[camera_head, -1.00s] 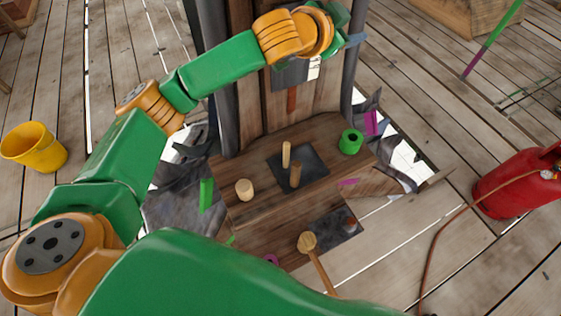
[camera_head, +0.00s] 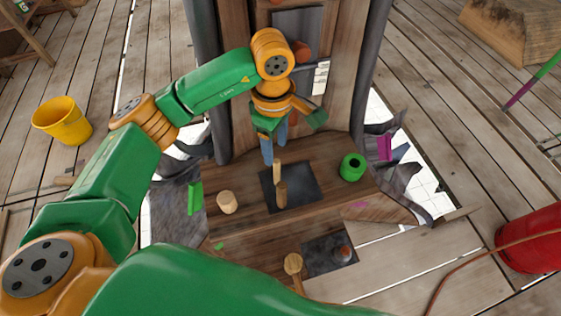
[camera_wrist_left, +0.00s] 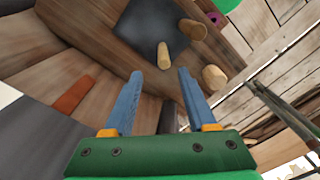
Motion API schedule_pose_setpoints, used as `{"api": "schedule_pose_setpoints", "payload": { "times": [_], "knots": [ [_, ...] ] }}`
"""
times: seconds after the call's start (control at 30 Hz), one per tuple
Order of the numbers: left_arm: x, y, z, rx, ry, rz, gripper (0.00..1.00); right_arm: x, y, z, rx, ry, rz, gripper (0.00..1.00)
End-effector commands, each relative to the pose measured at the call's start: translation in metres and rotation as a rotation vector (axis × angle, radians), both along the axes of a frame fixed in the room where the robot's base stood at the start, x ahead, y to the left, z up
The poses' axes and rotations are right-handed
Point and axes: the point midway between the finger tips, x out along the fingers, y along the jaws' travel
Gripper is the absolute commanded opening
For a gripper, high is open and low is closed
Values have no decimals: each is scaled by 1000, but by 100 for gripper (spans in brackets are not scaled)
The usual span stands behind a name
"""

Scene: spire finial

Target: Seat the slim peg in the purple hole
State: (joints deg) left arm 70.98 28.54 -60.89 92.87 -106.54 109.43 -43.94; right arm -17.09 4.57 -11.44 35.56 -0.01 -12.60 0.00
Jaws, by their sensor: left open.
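A slim pale peg (camera_head: 278,170) stands upright on a dark square plate (camera_head: 303,180) in the head view; it also shows in the left wrist view (camera_wrist_left: 166,53). A darker brown peg (camera_head: 282,195) stands just in front of it. My left gripper (camera_head: 275,149) points down behind and above the pale peg. It is open and empty. In the wrist view the pale peg appears beyond the fingertips, near the gap between them. A purple ring (camera_wrist_left: 213,17) shows at the wrist view's upper edge; its hole is small and unclear. My right gripper is not in view.
A thick pale stub (camera_head: 227,202) stands left of the plate and a green ring (camera_head: 352,167) stands right. A mallet-like wooden piece (camera_head: 293,264) and a second dark plate (camera_head: 330,254) are at the front. The wooden column (camera_head: 333,100) rises behind my gripper.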

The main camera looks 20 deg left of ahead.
Motion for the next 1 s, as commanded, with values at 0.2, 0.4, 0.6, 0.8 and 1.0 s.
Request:
{"api": "schedule_pose_setpoints", "payload": {
  "times": [0.2, 0.4, 0.6, 0.8, 1.0],
  "knots": [
    [-1, -3, -28, 10, 8, 0, 57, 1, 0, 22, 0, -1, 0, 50],
    [1, -6, -64, 8, 5, 1, 57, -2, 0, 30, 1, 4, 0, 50],
    [1, -6, -68, 6, 1, 1, 57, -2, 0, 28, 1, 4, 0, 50],
    [1, -6, -68, 6, 1, 1, 8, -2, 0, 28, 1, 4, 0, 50],
    [1, -6, -68, 5, 1, 1, 0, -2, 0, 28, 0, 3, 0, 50]
  ]
}}
